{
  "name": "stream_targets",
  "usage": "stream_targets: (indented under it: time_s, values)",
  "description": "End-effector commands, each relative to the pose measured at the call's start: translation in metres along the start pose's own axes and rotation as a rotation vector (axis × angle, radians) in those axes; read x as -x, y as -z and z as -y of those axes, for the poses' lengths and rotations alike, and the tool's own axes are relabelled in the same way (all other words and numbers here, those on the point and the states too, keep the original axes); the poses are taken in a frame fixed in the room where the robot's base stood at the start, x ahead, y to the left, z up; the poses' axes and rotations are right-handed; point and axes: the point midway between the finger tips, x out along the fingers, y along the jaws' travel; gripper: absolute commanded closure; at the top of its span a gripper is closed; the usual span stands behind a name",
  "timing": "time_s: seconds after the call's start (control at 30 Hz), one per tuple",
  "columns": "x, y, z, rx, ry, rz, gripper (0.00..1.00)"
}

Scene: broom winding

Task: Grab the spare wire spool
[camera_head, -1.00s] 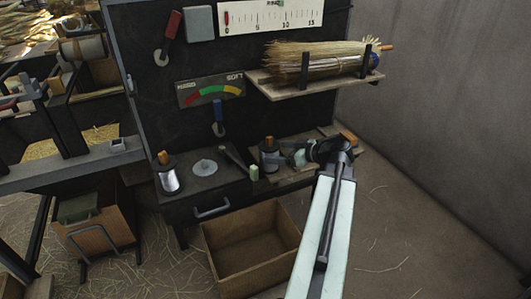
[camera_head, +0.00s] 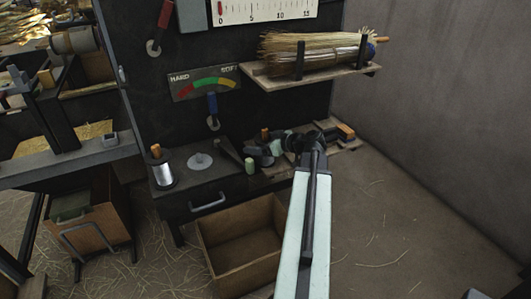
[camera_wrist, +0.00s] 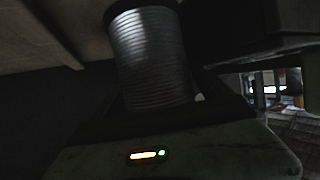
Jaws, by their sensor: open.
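A wire spool with an orange top (camera_head: 266,134) stands on the wooden shelf at the right of the dark bench in the head view. My gripper (camera_head: 264,151) is open in front of it and hides most of its body. In the wrist view a spool wound with silvery wire (camera_wrist: 150,58) is close up, just beyond my gripper's body with its small lit indicator. The fingertips are too dark there to make out, and I cannot tell whether they touch the spool. A second silvery spool (camera_head: 161,172) with an orange top stands upright at the bench's left end.
A grey disc (camera_head: 200,161) and a pale green piece (camera_head: 250,166) are on the bench. An open wooden box (camera_head: 208,252) stands on the floor below. A broom bundle (camera_head: 325,52) lies on a shelf (camera_head: 312,84) above my arm. Floor at the right is mostly clear.

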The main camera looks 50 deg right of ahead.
Motion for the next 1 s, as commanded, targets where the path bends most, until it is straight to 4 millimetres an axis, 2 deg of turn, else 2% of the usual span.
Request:
stream_targets:
  time_s: [0.07, 0.3, 0.37, 0.4, 0.77, 1.0]
  values:
    - [0.001, 0.0, 0.0, 0.0, 0.0, 0.0, 0.12]
    - [0.001, 0.0, 0.0, 0.0, -0.001, 0.0, 0.78]
    - [0.001, 0.0, 0.0, 0.0, -0.001, 0.0, 0.95]
    - [0.001, 0.0, 0.0, 0.0, -0.001, 0.0, 1.0]
    - [0.003, 0.003, -0.001, -0.001, -0.001, -0.001, 1.0]
    - [0.007, 0.015, 0.0, 0.0, 0.0, -0.001, 1.0]
